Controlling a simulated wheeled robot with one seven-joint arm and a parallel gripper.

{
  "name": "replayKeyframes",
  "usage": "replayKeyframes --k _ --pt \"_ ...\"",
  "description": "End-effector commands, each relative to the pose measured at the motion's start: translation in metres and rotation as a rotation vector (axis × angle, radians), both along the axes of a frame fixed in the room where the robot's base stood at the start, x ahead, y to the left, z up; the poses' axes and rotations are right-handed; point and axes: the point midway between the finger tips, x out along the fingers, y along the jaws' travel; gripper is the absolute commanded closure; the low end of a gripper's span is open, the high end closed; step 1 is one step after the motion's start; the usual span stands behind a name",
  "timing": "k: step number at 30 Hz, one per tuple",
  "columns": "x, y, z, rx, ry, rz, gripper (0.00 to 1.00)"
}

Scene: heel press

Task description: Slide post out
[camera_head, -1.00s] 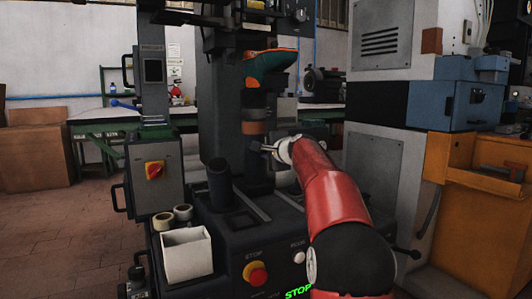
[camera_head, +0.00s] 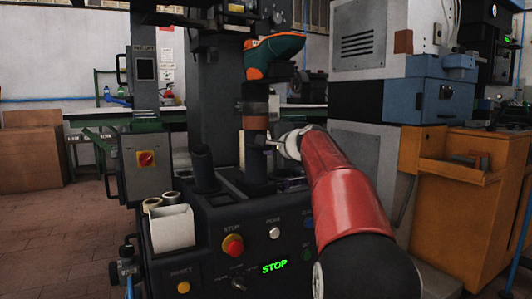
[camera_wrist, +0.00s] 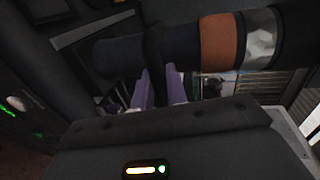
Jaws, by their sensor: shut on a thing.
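The post (camera_head: 256,152) is a dark upright cylinder with a brown band, standing on the press. An orange and dark green shoe (camera_head: 273,57) sits on top of it. In the wrist view the post (camera_wrist: 178,56) runs sideways across the upper part, with the brown band and a pale metallic band to the right. My gripper (camera_head: 269,143) reaches in from the right and is shut on the post below the brown band. Its purple fingers (camera_wrist: 160,88) show at the post in the wrist view. The far side of the grip is hidden.
The press's control panel (camera_head: 238,245) has a red stop button and a lit green STOP display. A dark tube (camera_head: 203,170) stands left of the post. A white box (camera_head: 172,228) and tape rolls are at the front left.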

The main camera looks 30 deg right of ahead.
Motion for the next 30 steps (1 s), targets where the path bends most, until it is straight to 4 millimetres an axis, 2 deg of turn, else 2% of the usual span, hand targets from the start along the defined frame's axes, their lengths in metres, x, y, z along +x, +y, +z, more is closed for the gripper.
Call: replayKeyframes --k 13,14,17,26,30 --pt "-0.005 0.000 -0.003 0.000 0.009 0.003 1.00" --pt "-0.005 0.000 -0.003 0.000 0.010 0.003 0.82" --pt "-0.005 0.000 -0.003 0.000 0.008 0.002 0.69" --pt "-0.005 0.000 -0.001 0.000 0.004 0.001 0.67" --pt "-0.019 -0.001 0.002 -0.001 0.003 -0.001 0.67"
